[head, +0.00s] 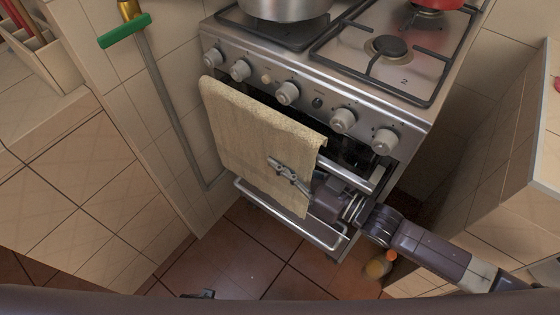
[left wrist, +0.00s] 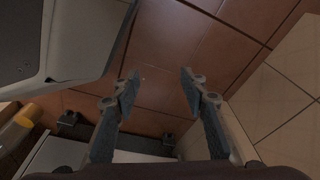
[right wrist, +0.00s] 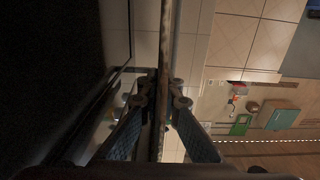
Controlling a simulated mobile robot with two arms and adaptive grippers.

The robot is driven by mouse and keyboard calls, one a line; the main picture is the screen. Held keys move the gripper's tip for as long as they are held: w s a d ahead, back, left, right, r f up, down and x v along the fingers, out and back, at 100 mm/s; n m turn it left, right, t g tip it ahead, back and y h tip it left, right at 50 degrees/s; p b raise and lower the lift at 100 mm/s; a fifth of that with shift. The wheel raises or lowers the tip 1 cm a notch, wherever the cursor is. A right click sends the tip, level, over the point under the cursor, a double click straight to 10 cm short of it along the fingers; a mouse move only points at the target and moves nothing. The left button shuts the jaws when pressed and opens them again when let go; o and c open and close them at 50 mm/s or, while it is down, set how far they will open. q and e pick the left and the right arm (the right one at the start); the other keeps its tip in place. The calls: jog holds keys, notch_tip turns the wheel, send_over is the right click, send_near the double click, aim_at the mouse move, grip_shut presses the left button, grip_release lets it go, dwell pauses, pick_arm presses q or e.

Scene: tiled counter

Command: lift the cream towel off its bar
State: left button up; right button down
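The cream towel (head: 255,140) hangs folded over the oven door's bar (head: 365,178), its front flap reaching down over the oven front. My right gripper (head: 290,172) comes in from the towel's right side, one finger in front of the cloth and the other hidden behind it. In the right wrist view the towel (right wrist: 166,45) shows edge-on as a thin upright strip between the close-set fingers (right wrist: 162,95), which look shut on it. My left gripper (left wrist: 158,85) is open and empty above the floor; only a bit shows at the head view's bottom edge.
The stove (head: 350,75) carries a steel pot (head: 285,8) and a red pan (head: 437,4). A lower handle rail (head: 290,217) runs below the towel. A green-handled tool (head: 125,31) stands at left. An orange-capped bottle (head: 379,265) is on the floor beneath my right arm.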

pick_arm(q)
jog(key=shift+w+r, duration=0.1)
jog(key=shift+r, duration=0.05)
jog(key=shift+s+a+f, duration=0.2)
jog(key=shift+s+f, duration=0.45)
jog(key=shift+s, duration=0.15)
jog(key=shift+s+f+p, duration=0.1)
jog(key=shift+f+p, duration=0.2)
jog(key=shift+p, duration=0.15)
